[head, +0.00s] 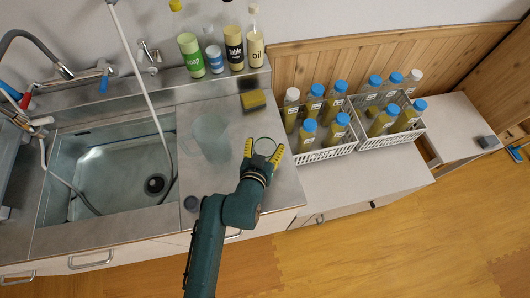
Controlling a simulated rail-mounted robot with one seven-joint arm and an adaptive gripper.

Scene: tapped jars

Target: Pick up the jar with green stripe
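My gripper (263,151) is over the steel counter to the right of the sink, with its yellow fingers spread apart. A round, clear thing with a thin greenish rim (265,139), perhaps a glass jar seen from above, shows between the fingers. I cannot tell whether the fingers touch it. A larger, pale see-through vessel (210,132) stands to the left of my gripper, apart from it. No green stripe can be made out on either at this size.
A yellow sponge (253,100) lies behind my gripper. Soap (190,54), table (234,48) and oil (255,46) bottles stand along the wall. Two white crates (328,152) (392,138) of capped bottles are at right. The sink (115,170) is at left.

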